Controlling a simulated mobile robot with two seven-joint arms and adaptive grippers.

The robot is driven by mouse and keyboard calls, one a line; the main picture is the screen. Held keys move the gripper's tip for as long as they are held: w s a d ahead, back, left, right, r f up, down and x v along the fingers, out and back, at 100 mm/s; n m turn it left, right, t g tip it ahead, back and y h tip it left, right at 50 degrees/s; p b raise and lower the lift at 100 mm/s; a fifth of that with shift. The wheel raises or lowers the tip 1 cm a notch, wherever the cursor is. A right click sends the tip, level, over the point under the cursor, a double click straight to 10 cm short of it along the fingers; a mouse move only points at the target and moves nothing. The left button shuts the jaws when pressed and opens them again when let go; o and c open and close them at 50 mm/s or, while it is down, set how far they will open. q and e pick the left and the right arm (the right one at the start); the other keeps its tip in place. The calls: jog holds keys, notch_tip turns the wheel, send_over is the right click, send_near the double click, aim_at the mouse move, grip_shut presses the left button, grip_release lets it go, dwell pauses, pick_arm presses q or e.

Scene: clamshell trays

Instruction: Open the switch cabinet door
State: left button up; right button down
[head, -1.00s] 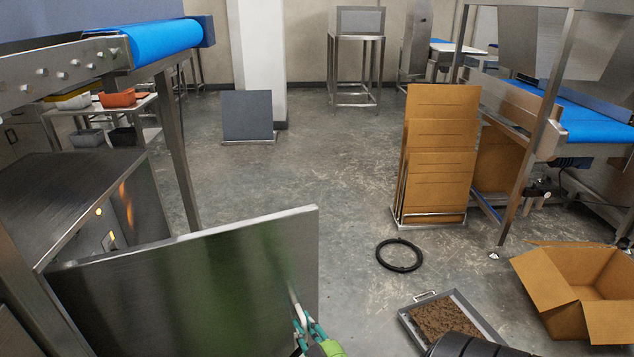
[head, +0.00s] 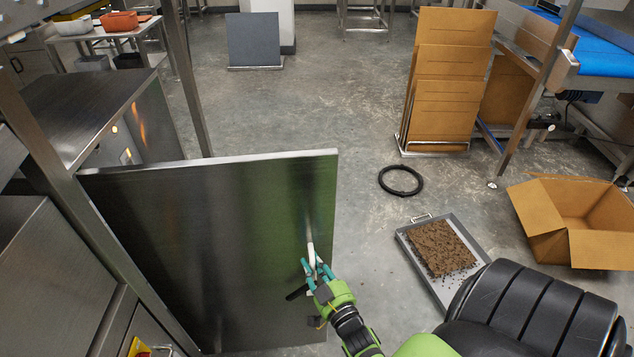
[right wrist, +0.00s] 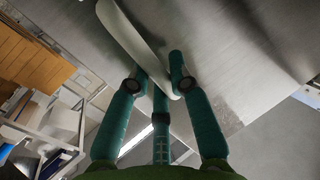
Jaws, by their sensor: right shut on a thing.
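The switch cabinet (head: 85,105) is a brushed-steel box at the left of the head view. My right gripper (head: 314,268) is shut on the lower part of this handle. In the right wrist view the curved handle (right wrist: 130,35) runs down between the teal fingers (right wrist: 160,90). My left gripper is not in view.
A tray with brown material (head: 408,240) lies on the floor right of the door, near a black ring (head: 400,181). An open cardboard box (head: 545,215) and a rack of flat cartons (head: 445,80) stand further right. A steel post (head: 90,225) stands before the cabinet.

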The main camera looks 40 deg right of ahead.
jog(key=shift+d, duration=0.1)
jog(key=c, duration=1.1)
grip_release()
jog(key=shift+s, duration=0.1)
jog(key=v, duration=0.7)
jog(key=shift+s, duration=0.25)
jog(key=shift+s, duration=0.15)
jog(key=shift+s+a+f+p, duration=0.1)
jog(key=shift+s+a+p, duration=0.35)
jog(key=shift+s+a, duration=0.65)
jog(key=shift+s, duration=0.15)
